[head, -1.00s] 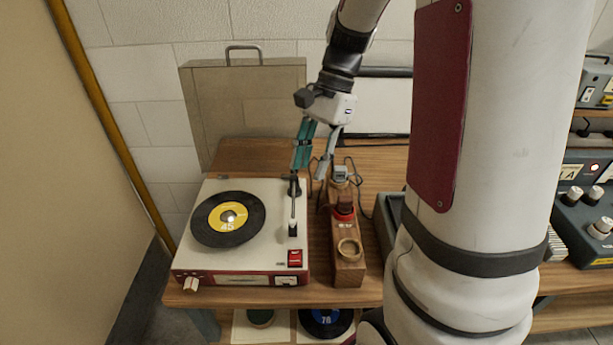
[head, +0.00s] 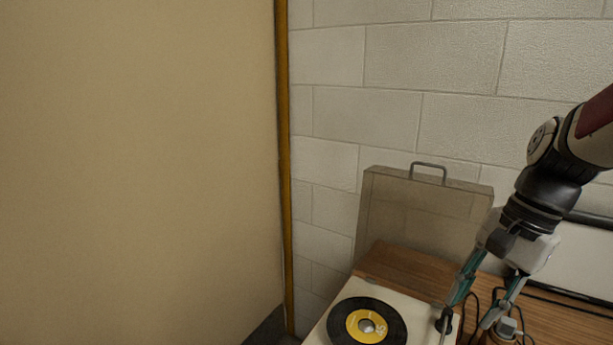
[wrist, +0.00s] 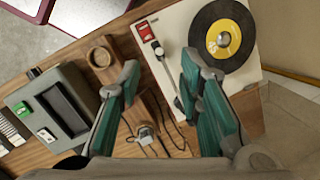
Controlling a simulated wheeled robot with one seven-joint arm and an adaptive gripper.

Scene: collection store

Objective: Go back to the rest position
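My gripper (head: 487,306) is open and empty, with its teal-padded fingers pointing down over the wooden bench top. The wrist view shows its two fingers (wrist: 165,105) spread wide with nothing between them. The record player (wrist: 172,40) lies below and beside it, with a black record with a yellow label (head: 366,325) on its platter. In the wrist view the tonearm (wrist: 160,62) lies beside the record. A wooden block with a round cup (wrist: 101,58) stands next to the player.
The wooden bench (head: 400,262) runs along a white block wall (head: 400,100). A tan panel (head: 140,170) with a yellow edge is at left. A grey device (wrist: 52,105) and cables lie near the gripper.

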